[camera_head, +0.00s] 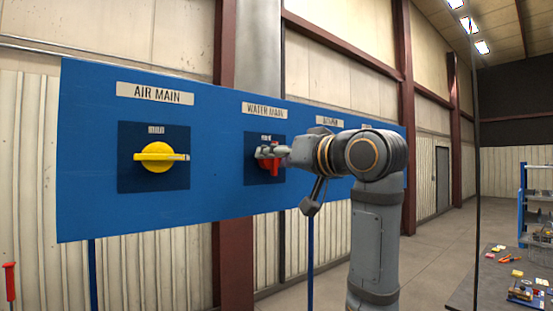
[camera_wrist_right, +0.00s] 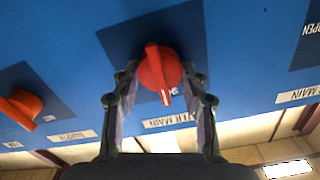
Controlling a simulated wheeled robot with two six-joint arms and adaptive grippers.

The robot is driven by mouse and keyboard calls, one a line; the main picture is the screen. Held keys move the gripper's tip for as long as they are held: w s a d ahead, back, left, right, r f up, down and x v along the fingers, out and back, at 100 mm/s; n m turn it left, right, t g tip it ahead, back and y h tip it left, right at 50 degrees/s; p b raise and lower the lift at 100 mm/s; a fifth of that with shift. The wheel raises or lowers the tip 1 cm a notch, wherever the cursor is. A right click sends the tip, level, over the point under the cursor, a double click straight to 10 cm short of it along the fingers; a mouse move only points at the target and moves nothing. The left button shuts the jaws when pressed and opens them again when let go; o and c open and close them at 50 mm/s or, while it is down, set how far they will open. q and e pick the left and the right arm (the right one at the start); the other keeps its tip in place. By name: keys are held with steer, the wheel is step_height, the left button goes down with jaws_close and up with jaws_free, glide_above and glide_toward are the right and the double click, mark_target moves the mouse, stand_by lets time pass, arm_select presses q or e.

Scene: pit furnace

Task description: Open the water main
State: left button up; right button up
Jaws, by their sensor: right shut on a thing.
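The red knob of the water main (camera_head: 273,167) sits on a dark blue square plate under the label WATER MAIN (camera_head: 264,110) on the blue panel. My right gripper (camera_head: 270,152) is at this knob and partly covers it. In the right wrist view, the red knob (camera_wrist_right: 157,70) lies between the two fingers of my right gripper (camera_wrist_right: 160,78), which is shut on it. The knob's bar stands close to upright, slightly tilted, with its white mark on the end toward the label. My left gripper is in neither view.
A yellow knob (camera_head: 155,157) with a level bar sits under AIR MAIN, left of the water main. In the wrist view an orange knob (camera_wrist_right: 20,107) sits on another plate. My right arm hides the panel's right part. A cluttered table (camera_head: 500,280) stands at lower right.

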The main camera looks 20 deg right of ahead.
steer(key=m+b, duration=0.2)
steer(key=m, duration=0.2)
steer(key=m+b, duration=0.2)
steer(key=m, duration=0.3)
steer(key=shift+d+f+b, duration=0.1)
steer(key=shift+f+b, duration=0.1)
steer(key=shift+b, duration=0.15)
steer(key=m+b, duration=0.2)
steer(key=m, duration=0.2)
steer(key=shift+m, duration=0.3)
steer(key=shift+m+b, duration=1.1)
steer(key=shift+m, duration=0.8)
steer(key=o, duration=1.1)
steer(key=shift+o, duration=0.2)
